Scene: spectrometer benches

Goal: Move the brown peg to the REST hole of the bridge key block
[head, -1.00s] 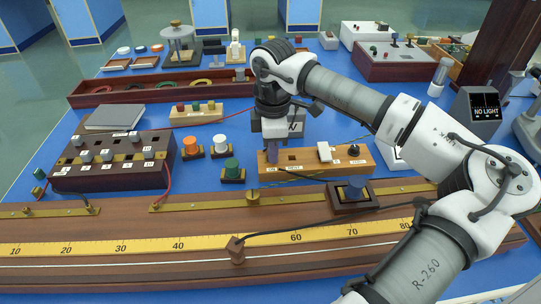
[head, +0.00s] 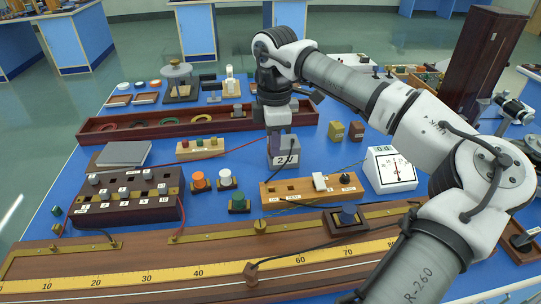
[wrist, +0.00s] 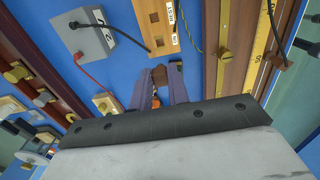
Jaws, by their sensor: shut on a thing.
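The bridge key block (head: 290,197) is a long light-wood block with dark holes at its left part, a white lever and a black knob to the right. In the wrist view my gripper (wrist: 166,76) is shut on the brown peg (wrist: 174,77), clear of the block. The peg does not show clearly in the head view.
A white meter (head: 390,168) stands right of the key block, the dark resistance box (head: 125,207) at left. The long scaled bridge (head: 230,268) runs along the front.

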